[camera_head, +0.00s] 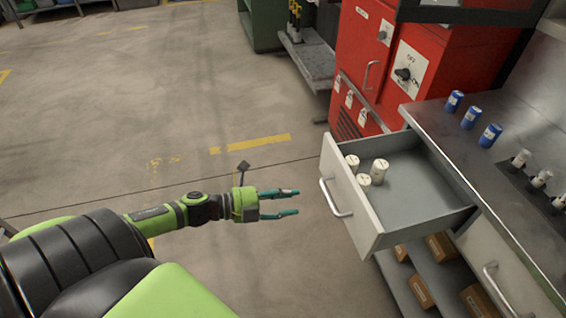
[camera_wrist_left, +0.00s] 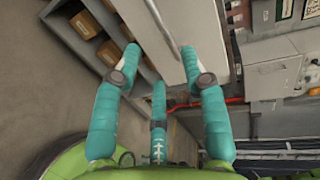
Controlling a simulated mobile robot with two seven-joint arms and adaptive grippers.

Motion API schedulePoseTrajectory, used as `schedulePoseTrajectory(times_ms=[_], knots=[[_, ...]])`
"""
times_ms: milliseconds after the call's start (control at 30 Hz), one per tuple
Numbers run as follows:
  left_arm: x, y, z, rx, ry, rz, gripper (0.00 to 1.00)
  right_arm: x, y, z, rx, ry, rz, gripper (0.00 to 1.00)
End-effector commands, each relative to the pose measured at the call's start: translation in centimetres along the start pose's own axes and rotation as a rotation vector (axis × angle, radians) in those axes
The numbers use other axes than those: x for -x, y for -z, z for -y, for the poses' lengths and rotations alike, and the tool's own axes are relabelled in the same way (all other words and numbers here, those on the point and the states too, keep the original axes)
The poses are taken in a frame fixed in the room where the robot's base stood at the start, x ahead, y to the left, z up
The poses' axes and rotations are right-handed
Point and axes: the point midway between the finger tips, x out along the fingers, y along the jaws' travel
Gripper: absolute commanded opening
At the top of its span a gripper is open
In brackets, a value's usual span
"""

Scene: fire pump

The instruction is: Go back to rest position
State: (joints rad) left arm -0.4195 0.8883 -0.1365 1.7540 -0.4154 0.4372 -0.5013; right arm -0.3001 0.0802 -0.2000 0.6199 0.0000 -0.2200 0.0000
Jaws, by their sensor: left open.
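My left gripper (camera_head: 284,203) is open and empty in the head view, to the left of the open drawer (camera_head: 366,222). A gap of floor shows between its teal fingers and the drawer's handle (camera_head: 336,197). In the left wrist view the open teal fingers (camera_wrist_left: 162,70) show with nothing between them, and a pale panel with a metal bar lies beyond. My right gripper is not in view.
Several pale cylinders (camera_head: 378,172) stand in the open drawer. Blue cylinders (camera_head: 471,117) stand on the metal counter (camera_head: 437,112). A red cabinet (camera_head: 376,72) stands behind. Boxes (camera_head: 420,290) lie on shelves below the counter.

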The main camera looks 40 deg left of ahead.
Motion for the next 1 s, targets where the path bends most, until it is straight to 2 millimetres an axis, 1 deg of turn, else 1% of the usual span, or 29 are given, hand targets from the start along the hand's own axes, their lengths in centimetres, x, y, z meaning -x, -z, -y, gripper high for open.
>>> schedulePoseTrajectory(times_ms=[100, 200, 667, 767, 867, 967, 1000], knots=[[0.7, 0.0, 0.0, -0.001, -0.001, -0.001, 0.44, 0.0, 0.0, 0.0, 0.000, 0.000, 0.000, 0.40], [0.8, 0.0, 0.0, -0.002, 0.000, -0.001, 0.44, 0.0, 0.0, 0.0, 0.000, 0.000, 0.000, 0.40], [0.8, 0.0, 0.0, -0.001, 0.000, 0.000, 0.44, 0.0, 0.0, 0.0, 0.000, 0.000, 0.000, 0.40], [0.9, -0.3, -0.3, 0.015, -0.005, 0.015, 0.44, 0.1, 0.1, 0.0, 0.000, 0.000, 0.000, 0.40], [1.3, -1.8, -2.4, 0.104, -0.031, 0.096, 0.44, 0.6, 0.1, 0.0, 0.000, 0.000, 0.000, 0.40], [2.6, -4.0, -7.1, 0.290, -0.086, 0.257, 0.44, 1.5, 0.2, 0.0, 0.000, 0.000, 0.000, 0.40], [3.4, -4.7, -9.8, 0.387, -0.115, 0.336, 0.44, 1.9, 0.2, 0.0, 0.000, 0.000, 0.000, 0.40]])
